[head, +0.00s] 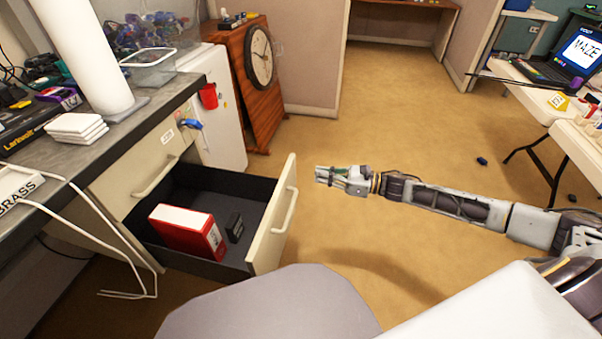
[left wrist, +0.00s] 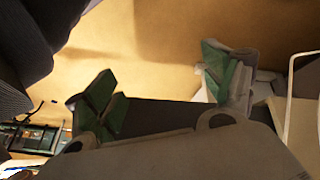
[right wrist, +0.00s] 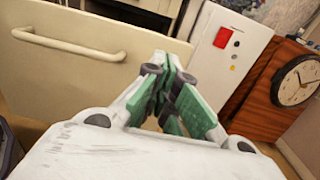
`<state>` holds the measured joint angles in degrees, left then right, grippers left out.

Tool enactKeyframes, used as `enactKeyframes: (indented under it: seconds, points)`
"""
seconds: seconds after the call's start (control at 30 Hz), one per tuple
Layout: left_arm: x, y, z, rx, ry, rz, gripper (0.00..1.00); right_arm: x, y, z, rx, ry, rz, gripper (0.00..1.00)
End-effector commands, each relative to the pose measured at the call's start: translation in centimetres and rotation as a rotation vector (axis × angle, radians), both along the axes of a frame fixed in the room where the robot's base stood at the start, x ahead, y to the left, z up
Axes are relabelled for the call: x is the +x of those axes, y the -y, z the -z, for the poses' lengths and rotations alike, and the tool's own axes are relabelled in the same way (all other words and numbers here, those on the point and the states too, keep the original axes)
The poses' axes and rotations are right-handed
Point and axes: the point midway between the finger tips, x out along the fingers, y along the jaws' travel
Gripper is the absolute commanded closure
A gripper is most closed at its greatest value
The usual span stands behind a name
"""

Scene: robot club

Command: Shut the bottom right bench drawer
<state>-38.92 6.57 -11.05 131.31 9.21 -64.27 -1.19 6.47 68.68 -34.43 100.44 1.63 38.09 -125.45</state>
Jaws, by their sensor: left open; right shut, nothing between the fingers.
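The bottom bench drawer (head: 262,243) is pulled well out, with a cream front and a pale bar handle (head: 284,211). In it lie a red and white box (head: 186,231) and a small black box (head: 235,227). My right gripper (head: 322,175) is shut and empty, a little to the right of the drawer front. In the right wrist view the drawer front (right wrist: 100,85) and its handle (right wrist: 70,44) show to the left of my right gripper (right wrist: 170,85). My left gripper (left wrist: 155,90) is open and empty in the left wrist view; it is not seen in the head view.
A closed upper drawer (head: 147,172) sits above the open one. A white cabinet (head: 220,105) and a wooden clock case (head: 250,80) stand behind. A grey rounded shape (head: 270,305) is in front of the drawer.

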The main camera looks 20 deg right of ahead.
Motion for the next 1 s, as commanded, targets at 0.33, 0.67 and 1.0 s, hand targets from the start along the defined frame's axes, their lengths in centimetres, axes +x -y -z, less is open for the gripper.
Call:
enactKeyframes:
  seconds: [0.33,0.67,1.0]
  points:
    - [0.2,0.4,1.0,-0.022,0.024,-0.007,0.17,1.2,-1.8,0.0,0.002,0.001,0.0,1.0]
    - [-0.4,0.5,2.6,-0.034,0.024,-0.013,0.17,2.3,-3.4,0.0,0.0,0.001,0.0,1.0]
    - [0.1,0.8,3.4,-0.055,0.051,-0.023,0.17,3.4,-4.9,0.0,0.001,0.001,0.0,1.0]
